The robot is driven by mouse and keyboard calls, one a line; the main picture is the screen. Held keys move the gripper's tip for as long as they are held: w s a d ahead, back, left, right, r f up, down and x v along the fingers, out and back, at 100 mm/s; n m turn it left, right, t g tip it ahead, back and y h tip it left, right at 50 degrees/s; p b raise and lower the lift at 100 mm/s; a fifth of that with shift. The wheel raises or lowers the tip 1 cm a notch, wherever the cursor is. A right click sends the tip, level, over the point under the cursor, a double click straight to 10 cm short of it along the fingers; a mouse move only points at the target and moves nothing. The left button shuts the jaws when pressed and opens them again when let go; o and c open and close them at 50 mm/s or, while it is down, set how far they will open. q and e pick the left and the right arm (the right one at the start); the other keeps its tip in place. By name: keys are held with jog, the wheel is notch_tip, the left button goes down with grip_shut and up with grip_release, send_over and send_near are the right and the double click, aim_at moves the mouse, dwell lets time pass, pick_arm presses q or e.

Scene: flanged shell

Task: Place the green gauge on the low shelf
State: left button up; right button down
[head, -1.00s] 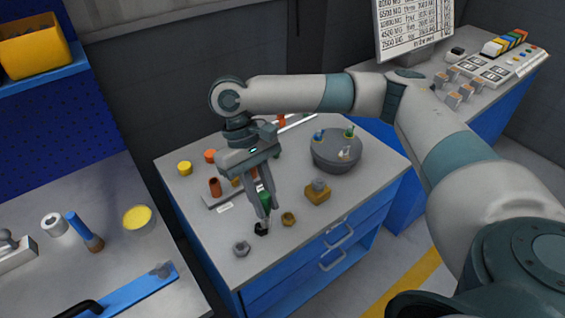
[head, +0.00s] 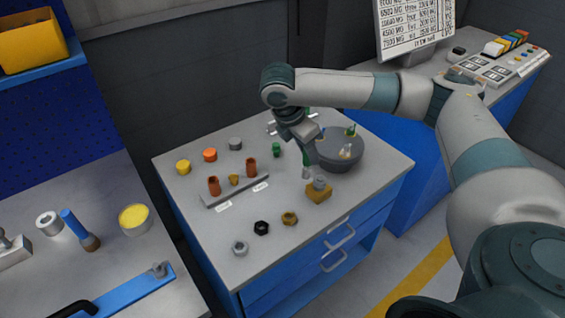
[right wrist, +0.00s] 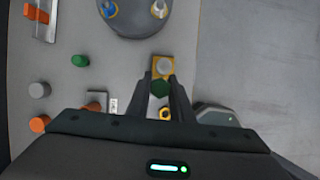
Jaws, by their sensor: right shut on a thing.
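No surface is clearly recognisable as the low shelf; a low grey rack (head: 210,199) with two red-brown bushings and a small brass piece stands on the bench. My left gripper is out of view.
A dark round turntable (head: 340,163) with small pegs stands just right of my right gripper. A short green cylinder (head: 277,149) and yellow (head: 184,167), orange (head: 210,155) and grey caps (head: 235,144) stand behind. Black (head: 261,228), brass (head: 289,218) and grey nuts (head: 240,247) lie in front.

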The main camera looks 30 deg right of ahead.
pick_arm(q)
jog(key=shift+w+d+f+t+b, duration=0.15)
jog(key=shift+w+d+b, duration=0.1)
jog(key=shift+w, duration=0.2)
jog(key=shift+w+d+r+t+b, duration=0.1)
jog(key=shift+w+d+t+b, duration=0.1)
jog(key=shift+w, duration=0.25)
pick_arm(e)
jog(key=w+d+r+n+t, duration=0.1)
jog(key=d+n+t, duration=0.1)
jog(key=d+n, duration=0.4)
jog(key=d, duration=0.2)
jog(key=shift+w+d+r+n+y, duration=0.2)
jog(key=shift+w+d+n+y, duration=0.05)
jog(key=shift+d+n+y, duration=0.15)
pick_arm(q)
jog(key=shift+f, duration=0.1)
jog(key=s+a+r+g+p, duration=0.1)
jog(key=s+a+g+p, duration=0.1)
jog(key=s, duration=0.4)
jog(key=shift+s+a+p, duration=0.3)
jog(key=shift+p, duration=0.1)
pick_arm(e)
jog(key=w+a+f, duration=0.4)
jog(key=w+f, duration=0.3)
jog(key=w, duration=0.3)
jog(key=shift+w+a, duration=0.35)
jog(key=shift+a, duration=0.05)
